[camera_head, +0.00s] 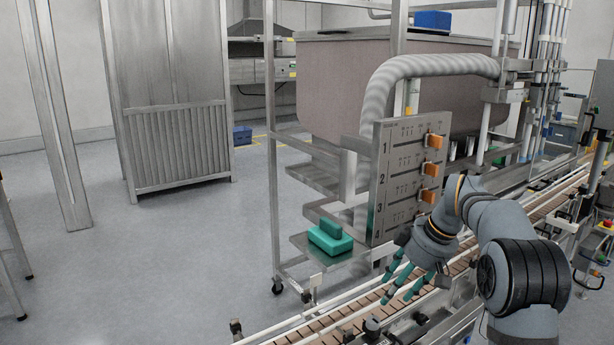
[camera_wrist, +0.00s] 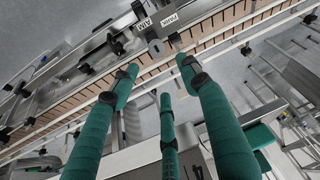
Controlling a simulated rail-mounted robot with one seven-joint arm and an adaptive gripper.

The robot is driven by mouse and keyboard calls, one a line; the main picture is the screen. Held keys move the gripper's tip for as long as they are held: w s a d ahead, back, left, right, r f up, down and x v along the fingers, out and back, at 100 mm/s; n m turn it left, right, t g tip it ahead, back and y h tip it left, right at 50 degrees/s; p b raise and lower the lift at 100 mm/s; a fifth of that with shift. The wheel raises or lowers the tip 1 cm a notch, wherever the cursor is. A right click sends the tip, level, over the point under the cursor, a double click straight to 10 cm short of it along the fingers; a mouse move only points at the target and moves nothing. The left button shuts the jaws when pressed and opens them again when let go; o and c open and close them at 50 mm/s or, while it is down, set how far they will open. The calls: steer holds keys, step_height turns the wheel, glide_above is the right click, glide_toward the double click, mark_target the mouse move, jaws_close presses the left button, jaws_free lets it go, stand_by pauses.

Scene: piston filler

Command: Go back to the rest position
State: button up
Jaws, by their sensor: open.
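My gripper (camera_head: 403,283) has green fingers and hangs over the conveyor in the head view, just below the numbered panel. In the wrist view, my gripper (camera_wrist: 160,85) shows three green fingers spread apart, with nothing between them. The conveyor (camera_head: 330,322) with brown slats runs under the fingers, and it also crosses the upper part of the wrist view (camera_wrist: 235,27). My fingers look apart from it, though the exact height is hard to tell.
A grey panel (camera_head: 385,150) numbered 1 to 4 with orange handles (camera_head: 433,141) stands close behind my gripper. A large hopper (camera_head: 340,85) and thick hose (camera_head: 430,66) stand behind. Floor at left (camera_head: 150,270) is clear.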

mark_target(373, 320)
steer(key=x, duration=1.2)
steer(key=shift+s+d+f, duration=0.1)
steer(key=shift+s+d, duration=0.05)
steer(key=shift+s, duration=0.1)
steer(key=shift+w+f+m, duration=0.1)
steer(key=shift+w+m, duration=0.05)
steer(key=shift+m, duration=0.65)
steer(key=shift+m+t+h+p, duration=0.35)
steer(key=shift+m+t+h, duration=0.05)
steer(key=shift+m, duration=0.5)
steer(key=m, duration=0.1)
steer(key=m+h+p, duration=0.1)
steer(key=m+p, duration=0.1)
steer(key=m, duration=0.1)
steer(key=shift+a+h, duration=0.25)
steer(key=shift+h, duration=0.05)
steer(key=m+h, duration=0.1)
steer(key=m, duration=0.1)
steer(key=m+h, duration=0.1)
steer(key=m, duration=0.1)
steer(key=shift+a+m+t, duration=0.1)
steer(key=shift+m+t, duration=0.2)
steer(key=shift+m, duration=0.1)
steer(key=d+v, duration=0.1)
steer(key=v, duration=0.9)
steer(key=shift+a+b, duration=0.35)
steer(key=shift+a, duration=0.05)
